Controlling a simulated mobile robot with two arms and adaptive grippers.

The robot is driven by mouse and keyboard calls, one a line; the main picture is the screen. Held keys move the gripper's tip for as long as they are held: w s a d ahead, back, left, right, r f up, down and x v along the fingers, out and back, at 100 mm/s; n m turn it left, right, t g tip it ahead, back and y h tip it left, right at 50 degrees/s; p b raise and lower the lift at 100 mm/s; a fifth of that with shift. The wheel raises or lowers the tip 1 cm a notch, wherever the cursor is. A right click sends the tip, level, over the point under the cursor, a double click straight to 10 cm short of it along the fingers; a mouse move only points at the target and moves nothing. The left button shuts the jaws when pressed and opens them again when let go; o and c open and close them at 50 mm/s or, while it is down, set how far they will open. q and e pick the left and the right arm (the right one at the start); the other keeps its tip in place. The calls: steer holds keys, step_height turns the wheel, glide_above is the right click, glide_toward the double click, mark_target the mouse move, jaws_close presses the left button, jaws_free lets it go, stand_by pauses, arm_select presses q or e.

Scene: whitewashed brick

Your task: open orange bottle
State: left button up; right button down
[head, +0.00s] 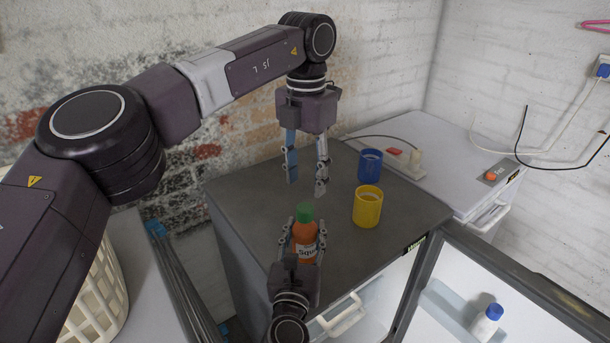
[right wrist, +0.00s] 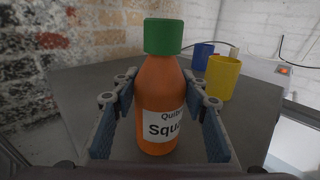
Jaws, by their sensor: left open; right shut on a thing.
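The orange bottle (head: 305,243) with a green cap (head: 305,212) and a white label stands upright on the dark grey top (head: 240,196). In the right wrist view the bottle (right wrist: 160,90) fills the middle, its green cap (right wrist: 163,36) on top. My right gripper (head: 305,240) is shut on the bottle's body, one finger on each side; the cap is above the fingers. My left gripper (head: 306,186) is open and empty, pointing down above and behind the bottle, with a gap between its fingers and the cap.
A yellow mug (head: 367,207) and a blue mug (head: 370,166) stand to the right of the bottle. A power strip (head: 402,163) lies behind them. An open door (head: 520,290) at the lower right holds a white bottle with a blue cap (head: 487,321). A cream basket (head: 100,295) is at the lower left.

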mark_target(305, 207)
arm_select(q)
steer(key=m, duration=0.5)
steer(key=shift+m, duration=0.4)
steer(key=m, duration=0.5)
steer(key=shift+m, duration=0.4)
steer(key=shift+f, duration=0.6)
step_height(305, 207, down, 7)
steer(key=shift+r, duration=0.1)
